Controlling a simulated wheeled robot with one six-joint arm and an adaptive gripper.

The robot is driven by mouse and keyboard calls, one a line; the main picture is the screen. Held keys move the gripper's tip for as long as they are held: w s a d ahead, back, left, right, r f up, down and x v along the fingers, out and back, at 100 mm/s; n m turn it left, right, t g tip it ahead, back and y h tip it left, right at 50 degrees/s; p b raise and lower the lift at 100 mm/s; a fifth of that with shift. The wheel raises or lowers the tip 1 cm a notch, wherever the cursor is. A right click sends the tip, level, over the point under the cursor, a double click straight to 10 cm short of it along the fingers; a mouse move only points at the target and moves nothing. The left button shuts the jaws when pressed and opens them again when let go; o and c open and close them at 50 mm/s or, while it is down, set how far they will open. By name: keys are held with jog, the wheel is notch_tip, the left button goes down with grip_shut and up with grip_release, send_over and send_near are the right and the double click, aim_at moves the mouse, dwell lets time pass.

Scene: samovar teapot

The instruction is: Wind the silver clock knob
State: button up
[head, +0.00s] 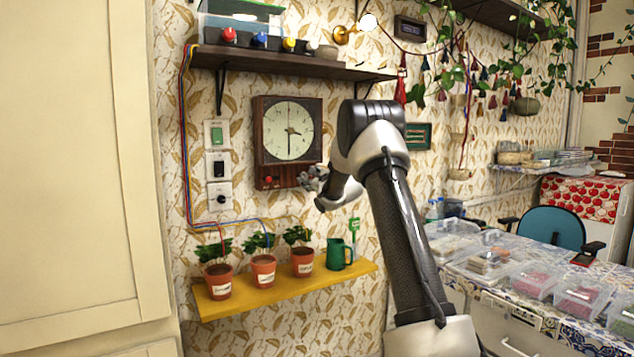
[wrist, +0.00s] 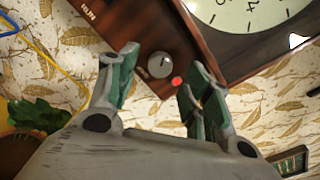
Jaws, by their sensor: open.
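The wall clock (head: 289,130) has a dark wooden case and a pale round face; in the wrist view its face (wrist: 245,12) is cut off at the upper right. The round silver knob (wrist: 160,65) is on the clock's wooden lower panel, between and beyond my fingertips in the picture. My gripper (wrist: 162,72) is open and empty, with fingers on either side of the knob's image. I cannot tell whether they touch it. In the head view my gripper (head: 313,180) is at the clock's lower right corner, and I cannot make out the silver knob there.
A small red spot (wrist: 177,81) shows beside the right finger. Wall switches (head: 218,165) and cables are left of the clock. A shelf (head: 300,65) is above. A yellow shelf (head: 290,288) below holds potted plants (head: 263,271) and a green watering can (head: 338,254).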

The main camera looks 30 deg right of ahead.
jog(key=s, duration=0.8)
jog(key=shift+d, duration=0.15)
